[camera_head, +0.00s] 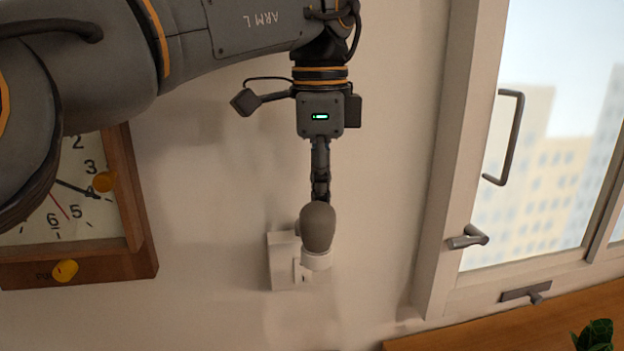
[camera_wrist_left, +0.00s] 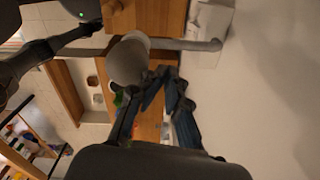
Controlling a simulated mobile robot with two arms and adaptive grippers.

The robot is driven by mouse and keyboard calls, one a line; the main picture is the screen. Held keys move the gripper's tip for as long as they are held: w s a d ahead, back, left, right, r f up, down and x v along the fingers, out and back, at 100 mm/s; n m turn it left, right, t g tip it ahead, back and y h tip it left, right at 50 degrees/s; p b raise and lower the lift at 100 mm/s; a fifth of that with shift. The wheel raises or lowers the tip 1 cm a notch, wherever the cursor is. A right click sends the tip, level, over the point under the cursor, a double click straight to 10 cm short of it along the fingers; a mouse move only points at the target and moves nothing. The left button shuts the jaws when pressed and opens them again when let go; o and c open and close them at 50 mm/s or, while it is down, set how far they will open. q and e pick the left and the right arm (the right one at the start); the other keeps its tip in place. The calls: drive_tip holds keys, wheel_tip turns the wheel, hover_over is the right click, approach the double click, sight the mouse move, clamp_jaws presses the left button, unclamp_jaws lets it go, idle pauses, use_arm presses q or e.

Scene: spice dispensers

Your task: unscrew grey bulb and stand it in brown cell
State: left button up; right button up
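The grey bulb (camera_head: 317,227) sits upright in a white collar (camera_head: 317,261) on a wall fixture (camera_head: 283,262). In the left wrist view the bulb (camera_wrist_left: 127,63) is beside my fingertips, with its collar and side arm behind it. My left gripper (camera_head: 320,196) points down at the top of the bulb in the head view. In the wrist view its fingers (camera_wrist_left: 165,75) lie close together, with the bulb to their left and not between them. Whether they touch it I cannot tell. I cannot make out the brown cell.
A wooden-framed clock (camera_head: 137,215) hangs on the wall at left, behind my left arm. A window with a handle (camera_head: 470,237) is at right. A wooden surface (camera_head: 500,330) with a green plant (camera_head: 594,336) is at lower right. The wall between fixture and window is bare.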

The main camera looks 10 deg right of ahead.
use_arm(q)
drive_tip(key=s+d+m+p, duration=0.2)
drive_tip(key=s+m+p, duration=0.3)
drive_tip(key=m, duration=1.1)
drive_tip(key=shift+s+d+f+p, duration=0.3)
drive_tip(key=shift+d+f+p, duration=0.05)
drive_tip(key=shift+f+p, duration=0.1)
drive_tip(key=shift+c, duration=0.5)
clamp_jaws()
